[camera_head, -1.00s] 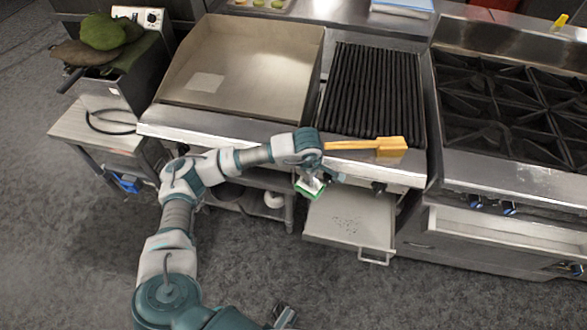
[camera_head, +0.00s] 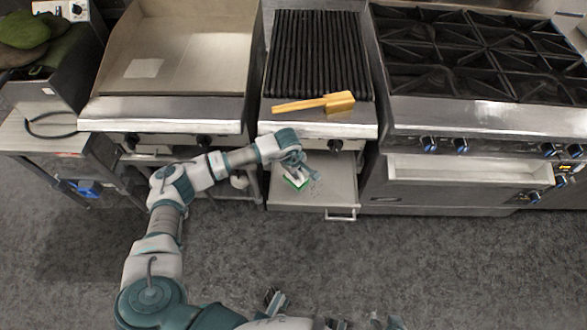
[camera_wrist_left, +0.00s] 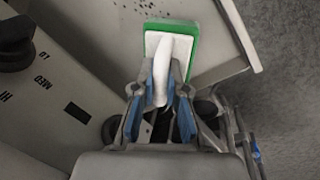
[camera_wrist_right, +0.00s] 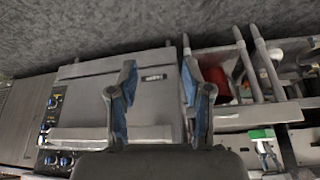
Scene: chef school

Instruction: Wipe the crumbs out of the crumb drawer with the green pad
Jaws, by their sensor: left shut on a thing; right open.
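The green pad (camera_head: 296,183) has a white back and handle. My left gripper (camera_head: 300,170) is shut on that handle, which the left wrist view shows between its fingers (camera_wrist_left: 160,72). The crumb drawer (camera_head: 340,194) is pulled out below the charbroiler. The pad is over the drawer's left part; I cannot tell whether it touches the floor of it. Dark crumbs (camera_wrist_left: 147,6) show beyond the pad in the left wrist view; the arm and pad hide part of the drawer. My right gripper (camera_wrist_right: 158,78) is open and empty, away from the drawer.
A wooden-handled brush or scraper (camera_head: 338,102) lies on the ledge before the charbroiler grate (camera_head: 318,55). A griddle (camera_head: 185,50) is at left, a burner range (camera_head: 470,60) at right. The drawer handle (camera_head: 342,216) sticks out in front. The grey floor before it is clear.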

